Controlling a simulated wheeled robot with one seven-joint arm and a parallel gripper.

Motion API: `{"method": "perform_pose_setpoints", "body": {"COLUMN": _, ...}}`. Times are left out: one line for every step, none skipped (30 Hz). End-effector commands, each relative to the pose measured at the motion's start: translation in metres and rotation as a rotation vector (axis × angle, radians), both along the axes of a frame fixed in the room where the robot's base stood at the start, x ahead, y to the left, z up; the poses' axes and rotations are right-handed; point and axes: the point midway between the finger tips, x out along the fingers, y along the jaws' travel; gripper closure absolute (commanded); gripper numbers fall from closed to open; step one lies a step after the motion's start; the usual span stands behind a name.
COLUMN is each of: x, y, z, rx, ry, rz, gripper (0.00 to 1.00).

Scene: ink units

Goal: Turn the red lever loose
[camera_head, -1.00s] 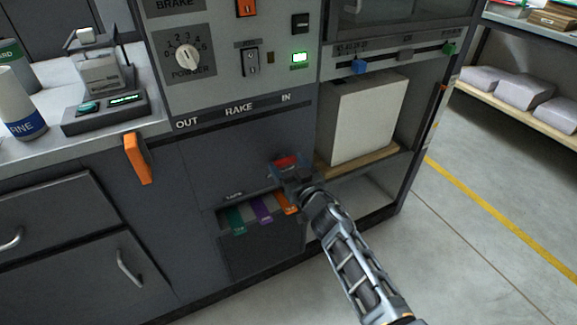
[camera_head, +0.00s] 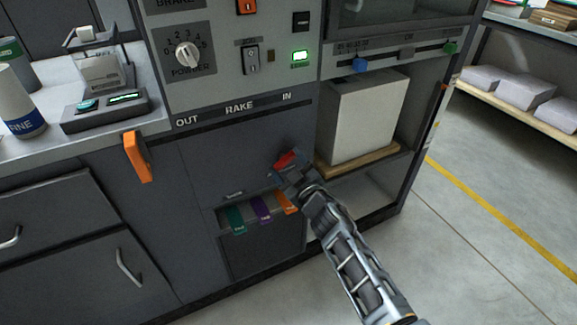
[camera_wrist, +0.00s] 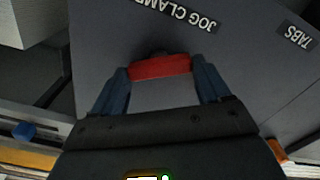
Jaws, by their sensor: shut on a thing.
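The red lever (camera_head: 285,159) is a short red bar on the dark front panel of the machine, below the "RAKE" and "IN" labels. It also shows in the wrist view (camera_wrist: 160,67), lying between the two blue fingers beside a "JOG CLAMP" label. My gripper (camera_head: 288,166) is shut on the red lever, with a finger at each end of it. In the head view the lever is tilted, its right end higher. The gripper hides part of its mount.
Teal, purple and orange tabs (camera_head: 262,208) hang in a slot just below my gripper. An orange handle (camera_head: 138,157) sticks out at the left. A pale block (camera_head: 362,118) stands on a wooden board in the open bay to the right. Floor is free at the right.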

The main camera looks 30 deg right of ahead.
Motion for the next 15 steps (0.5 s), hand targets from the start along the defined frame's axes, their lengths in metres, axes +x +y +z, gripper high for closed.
{"method": "perform_pose_setpoints", "body": {"x": -0.0003, "y": -0.0003, "z": -0.0012, "rx": -0.043, "ry": 0.001, "rz": 0.000, "gripper": 0.54}}
{"method": "perform_pose_setpoints", "body": {"x": -0.0003, "y": -0.0001, "z": -0.0013, "rx": -0.072, "ry": 0.001, "rz": 0.000, "gripper": 0.54}}
{"method": "perform_pose_setpoints", "body": {"x": -0.0002, "y": 0.0001, "z": -0.0014, "rx": -0.110, "ry": 0.000, "rz": 0.000, "gripper": 0.54}}
{"method": "perform_pose_setpoints", "body": {"x": -0.0002, "y": 0.0002, "z": -0.0014, "rx": -0.138, "ry": 0.000, "rz": 0.000, "gripper": 0.54}}
{"method": "perform_pose_setpoints", "body": {"x": -0.0002, "y": 0.0004, "z": -0.0014, "rx": -0.166, "ry": 0.000, "rz": 0.000, "gripper": 0.54}}
{"method": "perform_pose_setpoints", "body": {"x": -0.0002, "y": 0.0007, "z": -0.0014, "rx": -0.204, "ry": 0.000, "rz": 0.000, "gripper": 0.54}}
{"method": "perform_pose_setpoints", "body": {"x": -0.0002, "y": 0.0008, "z": -0.0015, "rx": -0.232, "ry": -0.001, "rz": 0.001, "gripper": 0.54}}
{"method": "perform_pose_setpoints", "body": {"x": -0.0002, "y": 0.0010, "z": -0.0016, "rx": -0.261, "ry": -0.001, "rz": 0.001, "gripper": 0.54}}
{"method": "perform_pose_setpoints", "body": {"x": -0.0002, "y": 0.0010, "z": -0.0017, "rx": -0.299, "ry": -0.001, "rz": 0.001, "gripper": 0.54}}
{"method": "perform_pose_setpoints", "body": {"x": -0.0002, "y": 0.0009, "z": -0.0019, "rx": -0.329, "ry": 0.000, "rz": 0.000, "gripper": 0.54}}
{"method": "perform_pose_setpoints", "body": {"x": -0.0002, "y": 0.0009, "z": -0.0020, "rx": -0.358, "ry": 0.000, "rz": 0.000, "gripper": 0.54}}
{"method": "perform_pose_setpoints", "body": {"x": -0.0002, "y": 0.0011, "z": -0.0023, "rx": -0.396, "ry": 0.000, "rz": 0.000, "gripper": 0.54}}
{"method": "perform_pose_setpoints", "body": {"x": -0.0002, "y": 0.0012, "z": -0.0025, "rx": -0.423, "ry": 0.000, "rz": 0.000, "gripper": 0.54}}
{"method": "perform_pose_setpoints", "body": {"x": -0.0002, "y": 0.0015, "z": -0.0026, "rx": -0.451, "ry": 0.000, "rz": 0.000, "gripper": 0.54}}
{"method": "perform_pose_setpoints", "body": {"x": -0.0002, "y": 0.0018, "z": -0.0028, "rx": -0.489, "ry": 0.000, "rz": 0.000, "gripper": 0.54}}
